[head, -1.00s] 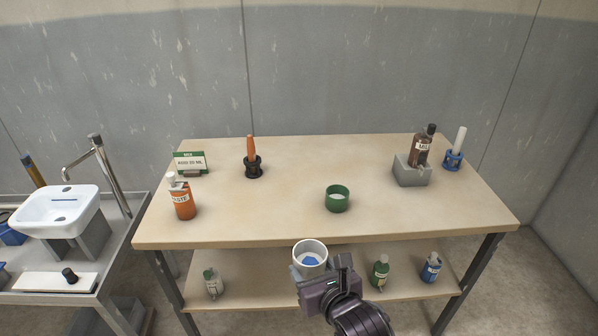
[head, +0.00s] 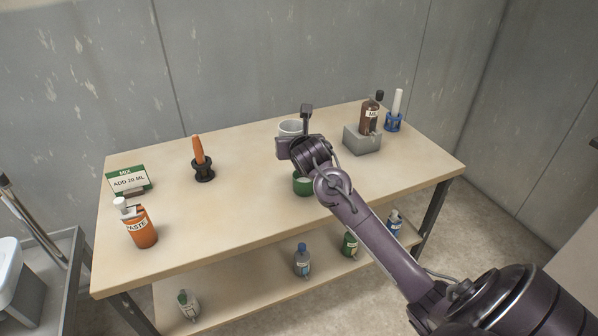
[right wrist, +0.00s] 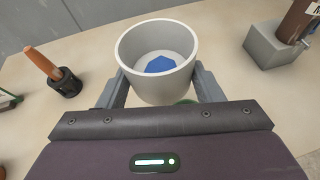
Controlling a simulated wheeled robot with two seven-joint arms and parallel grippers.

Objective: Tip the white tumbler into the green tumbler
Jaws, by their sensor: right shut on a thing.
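The white tumbler (head: 290,128) is held upright by my right gripper (head: 294,142) above the table. In the right wrist view the white tumbler (right wrist: 158,58) sits between the two grey fingers of the right gripper (right wrist: 160,85), with a blue patch at its bottom. The green tumbler (head: 302,186) stands on the table, nearer the front edge, partly covered by my right arm. In the right wrist view only a sliver of the green tumbler (right wrist: 186,102) shows under the white one. My left gripper is not in view.
An orange waste bottle (head: 139,228), a green-and-white sign reading "ADD 20 ML" (head: 129,182) and an orange stick in a black holder (head: 203,173) stand on the left. A brown bottle (head: 370,118) on a grey block (head: 361,141) and a blue holder (head: 392,124) stand at the right. Several bottles are on the lower shelf.

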